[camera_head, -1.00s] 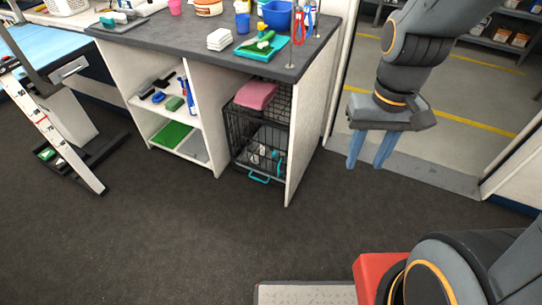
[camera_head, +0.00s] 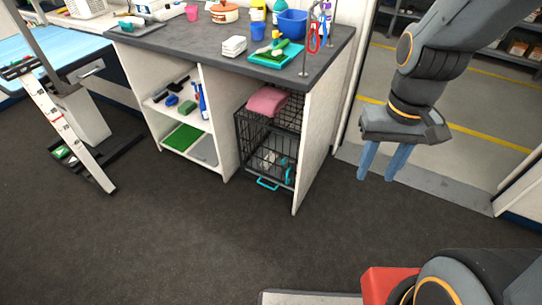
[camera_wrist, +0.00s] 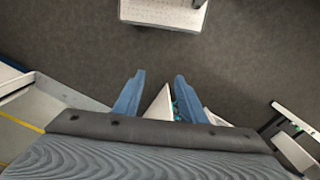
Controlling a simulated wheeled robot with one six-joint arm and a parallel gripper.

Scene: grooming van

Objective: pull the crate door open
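The black wire crate (camera_head: 262,138) stands on the floor in the right bay under the grey counter. A pink folded cloth lies on its top. Its barred front door (camera_head: 268,160) looks shut, with a teal handle (camera_head: 268,184) low at the front and a small teal part at the right edge. My gripper (camera_head: 382,177) is open and empty, fingers pointing down, to the right of the crate and apart from it, past the white side panel. In the wrist view the two blue fingers (camera_wrist: 152,98) are spread, with a teal bit partly hidden by the right finger.
The white side panel (camera_head: 315,140) stands between the crate and my gripper. The counter (camera_head: 190,50) carries bowls, a teal tray and bottles. The dark floor (camera_head: 180,240) before the crate is clear. A doorway lies behind my gripper.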

